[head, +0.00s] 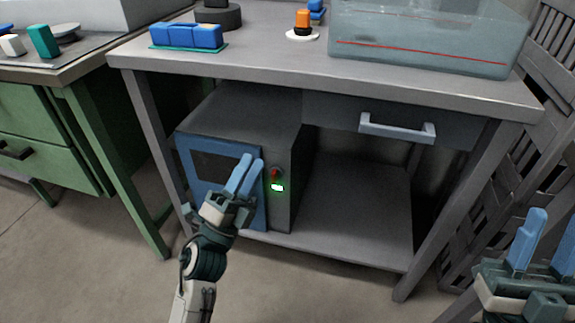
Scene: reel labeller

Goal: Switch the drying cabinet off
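The drying cabinet (243,118) is a grey box with a blue-framed door (186,160), standing on the lower shelf of the grey table. The door looks closed. On the front strip right of the door are a small red control (277,174) and a green lit indicator (278,187) below it. My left gripper (252,160) is in front of the door's right part, fingers together and pointing up, just left of the red control. It seems empty; contact cannot be told. My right gripper (556,214) is open and empty at the lower right, far from the cabinet.
The lower shelf (350,205) right of the cabinet is bare. A drawer with a pale handle (397,128) hangs above it. Blue blocks (187,36), an orange-topped item (302,20) and a clear tank (430,35) stand on the tabletop. A green bench (90,130) is at left.

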